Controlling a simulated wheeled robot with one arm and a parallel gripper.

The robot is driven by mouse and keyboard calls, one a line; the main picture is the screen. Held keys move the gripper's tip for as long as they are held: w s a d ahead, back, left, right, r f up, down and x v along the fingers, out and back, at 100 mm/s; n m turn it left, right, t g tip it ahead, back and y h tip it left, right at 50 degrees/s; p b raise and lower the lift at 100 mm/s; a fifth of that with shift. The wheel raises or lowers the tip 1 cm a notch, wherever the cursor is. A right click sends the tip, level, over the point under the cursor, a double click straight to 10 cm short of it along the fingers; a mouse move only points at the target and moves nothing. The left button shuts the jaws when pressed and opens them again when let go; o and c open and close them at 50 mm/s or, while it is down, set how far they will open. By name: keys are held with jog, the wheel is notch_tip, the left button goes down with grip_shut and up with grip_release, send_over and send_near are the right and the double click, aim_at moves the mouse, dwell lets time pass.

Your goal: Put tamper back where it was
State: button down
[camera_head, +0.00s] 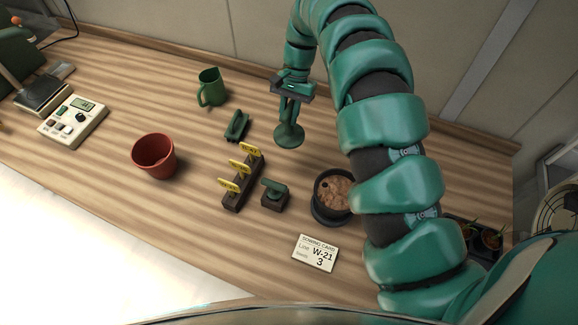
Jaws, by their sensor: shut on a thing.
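My gripper (291,97) is shut on the green tamper (288,134), which has a stem and a broad round foot. The tamper hangs roughly upright below the jaws, over the back middle of the wooden bench. I cannot tell whether its foot touches the bench. The upper end of its stem is hidden by the jaws.
Nearby are a small green tool (236,126), a rack with yellow tags (242,180), a dark block with a green piece (274,198), and a soil-filled pot (333,190). A green mug (210,88), red pot (154,156), scale (74,120) and sowing card (315,253) stand around.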

aim_at(288, 135)
notch_tip(288, 135, down, 6)
jog(key=b, duration=0.4)
jog(key=shift+f+b, duration=0.25)
jog(key=shift+b, duration=0.05)
notch_tip(288, 135, down, 10)
jog(key=p, duration=0.3)
jog(key=shift+p, duration=0.35)
jog(key=shift+f, duration=0.2)
jog(key=c, duration=1.3)
grip_release()
jog(key=shift+o, duration=0.2)
jog(key=shift+r, duration=0.1)
